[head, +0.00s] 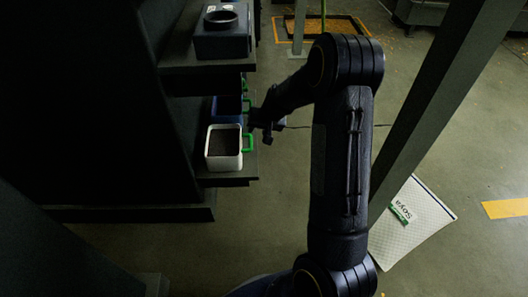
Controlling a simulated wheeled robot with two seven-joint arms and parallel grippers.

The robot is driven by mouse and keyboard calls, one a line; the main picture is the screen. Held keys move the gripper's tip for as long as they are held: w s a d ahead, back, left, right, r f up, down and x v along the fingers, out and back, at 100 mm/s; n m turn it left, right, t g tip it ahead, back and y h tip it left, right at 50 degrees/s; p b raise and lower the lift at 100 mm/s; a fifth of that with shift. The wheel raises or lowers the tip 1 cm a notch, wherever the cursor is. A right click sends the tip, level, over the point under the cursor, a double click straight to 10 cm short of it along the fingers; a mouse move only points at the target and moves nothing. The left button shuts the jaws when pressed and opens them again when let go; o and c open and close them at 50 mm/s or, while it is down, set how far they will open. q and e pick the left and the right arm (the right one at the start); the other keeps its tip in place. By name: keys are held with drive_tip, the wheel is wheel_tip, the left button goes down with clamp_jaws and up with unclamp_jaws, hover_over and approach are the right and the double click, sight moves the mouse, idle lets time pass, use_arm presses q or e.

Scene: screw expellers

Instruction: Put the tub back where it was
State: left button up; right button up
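A white tub (209,151) with a green handle (248,143) stands upright on the low shelf at the left, with dark brown material inside. A blue tub (227,118) stands just behind it on the same shelf. I cannot tell which tub the task means. My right gripper (257,121) is at the shelf's right edge, beside the blue tub and just above and right of the white tub's handle. It is small and dark, so I cannot tell whether its fingers are open or touching anything. My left gripper is not in view.
A dark machine part with a round opening (222,30) sits on the upper shelf. A grey post (432,100) slants down at the right. A white bag (412,222) lies on the floor beyond it. A yellow-edged mat (322,27) lies at the back. Floor between shelf and post is mostly clear.

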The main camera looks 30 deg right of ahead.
drive_tip(key=s+a+r+n+y, duration=0.25)
drive_tip(key=s+a+r, duration=0.65)
drive_tip(key=s+r, duration=0.5)
drive_tip(key=s+a+r+n, duration=0.1)
drive_tip(key=s+a, duration=0.2)
drive_tip(key=s, duration=0.5)
drive_tip(key=s+a+n, duration=0.1)
drive_tip(key=s+a, duration=0.3)
drive_tip(key=s, duration=0.5)
drive_tip(key=shift+s+a+r+y, duration=0.25)
drive_tip(key=shift+a+r+y, duration=0.05)
drive_tip(key=shift+r+y, duration=0.1)
drive_tip(key=shift+n, duration=0.25)
wheel_tip(320, 180, up, 31)
drive_tip(key=p, duration=3.1)
drive_tip(key=shift+r, duration=0.2)
